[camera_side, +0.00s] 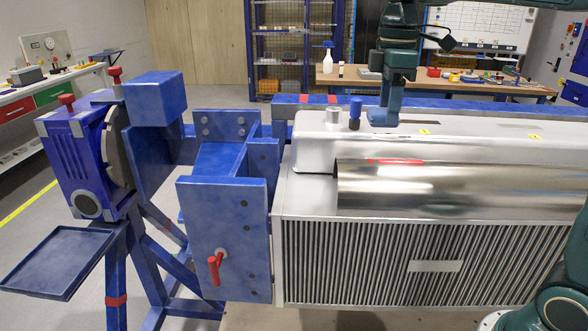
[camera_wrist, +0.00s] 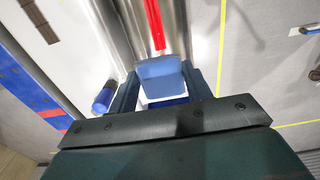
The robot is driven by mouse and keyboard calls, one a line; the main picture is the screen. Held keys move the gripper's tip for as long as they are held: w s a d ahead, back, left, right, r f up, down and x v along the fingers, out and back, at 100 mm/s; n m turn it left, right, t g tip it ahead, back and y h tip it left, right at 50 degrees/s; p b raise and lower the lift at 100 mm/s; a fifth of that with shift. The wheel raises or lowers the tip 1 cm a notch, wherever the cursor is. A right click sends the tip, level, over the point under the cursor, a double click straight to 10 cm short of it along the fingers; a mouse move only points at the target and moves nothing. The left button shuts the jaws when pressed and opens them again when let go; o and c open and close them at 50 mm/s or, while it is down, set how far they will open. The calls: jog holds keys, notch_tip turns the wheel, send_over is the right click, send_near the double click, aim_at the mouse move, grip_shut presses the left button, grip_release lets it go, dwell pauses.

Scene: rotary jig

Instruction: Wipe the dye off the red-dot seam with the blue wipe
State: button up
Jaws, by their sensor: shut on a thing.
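My gripper (camera_side: 384,117) points down above the white top of the large metal housing, behind the shiny rounded cylinder. In the wrist view my gripper (camera_wrist: 160,84) is shut on the blue wipe (camera_wrist: 161,76), a blue block between the two fingers. In the side view I cannot tell the wipe from the fingers. A red dye streak (camera_side: 395,162) runs along the top of the shiny cylinder (camera_side: 450,185). In the wrist view the red streak (camera_wrist: 155,22) lies just beyond the wipe. I cannot make out a separate red dot.
A blue-capped fitting (camera_side: 355,112) and a metal stub (camera_side: 333,117) stand on the housing close left of my gripper. A blue rotary jig (camera_side: 225,240) with a red handle (camera_side: 215,266) holds the housing's left end. An empty blue tray (camera_side: 60,258) is at far left.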

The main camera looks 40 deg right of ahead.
aim_at(382, 161)
jog(key=shift+f, duration=0.15)
jog(key=shift+s+f, duration=0.1)
jog(key=shift+f, duration=3.5)
jog(key=shift+s+d+f, duration=0.1)
jog(key=shift+f, duration=0.2)
jog(key=shift+c, duration=0.3)
jog(key=shift+s+d, duration=0.3)
jog(key=shift+d, duration=0.05)
jog(key=shift+c, duration=0.5)
jog(key=shift+s+d, duration=3)
jog(key=shift+s, duration=0.05)
jog(key=shift+w+a, duration=3.45)
jog(key=shift+s+d, duration=3.55)
notch_tip(382, 161, up, 8)
jog(key=shift+w, duration=0.1)
